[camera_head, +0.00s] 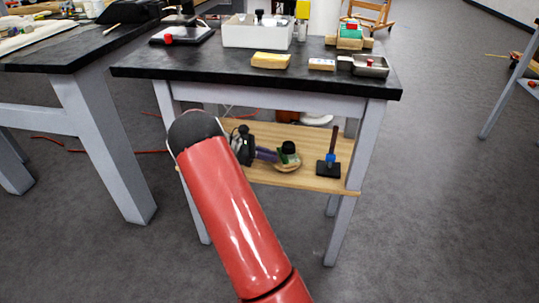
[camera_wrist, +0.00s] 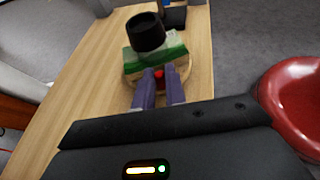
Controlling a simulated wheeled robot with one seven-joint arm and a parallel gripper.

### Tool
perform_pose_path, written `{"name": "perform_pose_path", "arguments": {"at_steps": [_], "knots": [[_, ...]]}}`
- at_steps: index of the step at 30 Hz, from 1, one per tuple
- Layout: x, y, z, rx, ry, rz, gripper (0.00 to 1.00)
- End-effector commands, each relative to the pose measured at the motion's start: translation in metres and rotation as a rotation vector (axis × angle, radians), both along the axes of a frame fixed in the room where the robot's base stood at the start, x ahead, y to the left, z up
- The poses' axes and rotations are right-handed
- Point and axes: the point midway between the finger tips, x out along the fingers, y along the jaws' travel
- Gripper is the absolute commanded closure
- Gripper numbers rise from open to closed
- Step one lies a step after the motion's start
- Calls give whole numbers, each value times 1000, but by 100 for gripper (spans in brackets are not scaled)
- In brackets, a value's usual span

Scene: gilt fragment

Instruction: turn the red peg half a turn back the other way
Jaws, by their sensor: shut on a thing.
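The red peg (camera_wrist: 159,75) shows as a small red patch between the purple fingertips of my gripper (camera_wrist: 160,80) in the wrist view. My gripper is shut on it, and the fingers hide most of it. Just beyond it is a green and pale block (camera_wrist: 172,54) with a black cylinder (camera_wrist: 146,32) on top, on a round wooden base (camera_wrist: 199,83). In the head view my gripper (camera_head: 276,155) reaches in from the left at the block (camera_head: 287,160) on the lower shelf. The held peg cannot be made out there.
The wooden shelf (camera_head: 325,183) sits under a dark tabletop (camera_head: 215,65) close above my gripper. A black stand with a blue and brown post (camera_head: 331,158) is to the right. The tabletop holds a white bin (camera_head: 250,36), a yellow block (camera_head: 270,61) and a metal tray (camera_head: 370,67).

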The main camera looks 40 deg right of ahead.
Motion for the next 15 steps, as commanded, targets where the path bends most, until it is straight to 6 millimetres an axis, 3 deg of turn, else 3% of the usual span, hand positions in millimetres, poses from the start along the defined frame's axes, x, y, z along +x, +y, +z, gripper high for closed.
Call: {"name": "perform_pose_path", "arguments": {"at_steps": [15], "knots": [[13,-9,0,0,-2,-251,100]]}}
